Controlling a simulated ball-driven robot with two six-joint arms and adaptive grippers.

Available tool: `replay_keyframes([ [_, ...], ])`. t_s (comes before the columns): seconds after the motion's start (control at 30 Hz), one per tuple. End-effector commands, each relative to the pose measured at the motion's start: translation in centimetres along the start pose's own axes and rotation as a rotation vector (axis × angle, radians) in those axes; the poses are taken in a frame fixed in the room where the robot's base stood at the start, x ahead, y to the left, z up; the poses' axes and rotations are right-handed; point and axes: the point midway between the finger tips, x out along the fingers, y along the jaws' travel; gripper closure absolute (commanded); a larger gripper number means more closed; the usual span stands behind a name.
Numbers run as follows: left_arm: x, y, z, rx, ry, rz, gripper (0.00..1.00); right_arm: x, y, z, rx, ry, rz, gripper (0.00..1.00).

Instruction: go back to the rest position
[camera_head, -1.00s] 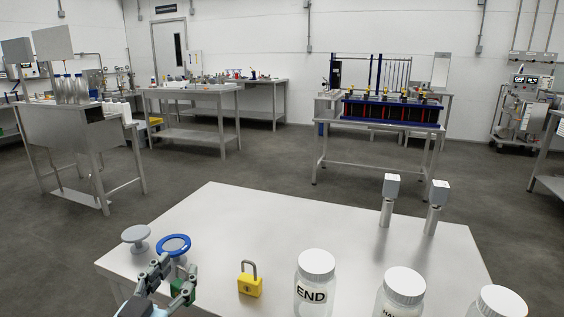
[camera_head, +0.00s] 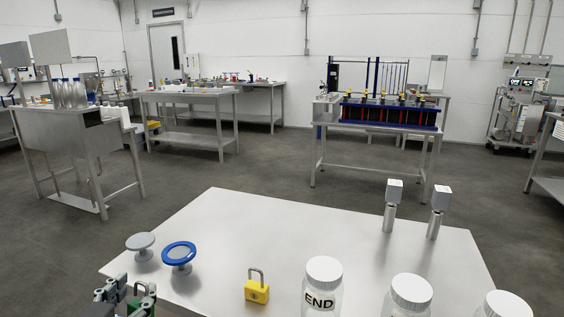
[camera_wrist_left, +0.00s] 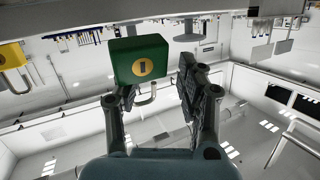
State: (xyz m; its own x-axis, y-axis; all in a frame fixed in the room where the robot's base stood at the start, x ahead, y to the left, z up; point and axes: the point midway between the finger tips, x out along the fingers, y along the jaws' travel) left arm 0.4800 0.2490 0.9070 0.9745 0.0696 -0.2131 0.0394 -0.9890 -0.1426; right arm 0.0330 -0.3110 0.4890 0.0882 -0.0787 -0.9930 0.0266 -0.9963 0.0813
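My left gripper (camera_head: 127,300) is low at the left in the head view, beside the table's near left edge. A green padlock (camera_wrist_left: 140,61) with a yellow keyhole disc is at its fingers in the left wrist view, its shackle (camera_wrist_left: 147,97) between them. A little green also shows between the fingers in the head view. The padlock covers part of one finger, and a narrow gap shows beside the other. It travels with the gripper, so I take it as held. My right gripper is not in view.
On the white table (camera_head: 240,225) stand a grey knob (camera_head: 140,242), a blue-rimmed handwheel (camera_head: 179,255), a yellow padlock (camera_head: 257,290), white-lidded jars (camera_head: 323,285) and two square-headed posts (camera_head: 389,205). The table's middle is clear.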

Motion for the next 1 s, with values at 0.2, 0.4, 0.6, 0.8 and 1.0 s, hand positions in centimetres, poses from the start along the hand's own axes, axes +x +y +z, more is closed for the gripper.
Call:
replay_keyframes([
  [0.2, -4.7, -3.5, 2.5, -0.012, -0.297, -0.076, 0.62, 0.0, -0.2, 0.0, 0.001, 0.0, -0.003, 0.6],
  [0.4, -11.3, -4.4, 4.6, -0.014, -0.603, -0.055, 0.62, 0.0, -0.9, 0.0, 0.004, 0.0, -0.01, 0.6],
  [0.6, -16.7, -4.0, 5.2, 0.0, -0.802, 0.004, 0.62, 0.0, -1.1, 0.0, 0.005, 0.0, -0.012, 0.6],
  [0.8, -21.6, -3.4, 5.2, 0.026, -0.958, 0.074, 0.62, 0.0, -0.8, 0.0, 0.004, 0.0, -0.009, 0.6],
  [1.0, -23.1, -3.0, 7.5, 0.042, -1.052, 0.114, 0.62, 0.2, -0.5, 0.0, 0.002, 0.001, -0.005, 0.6],
])
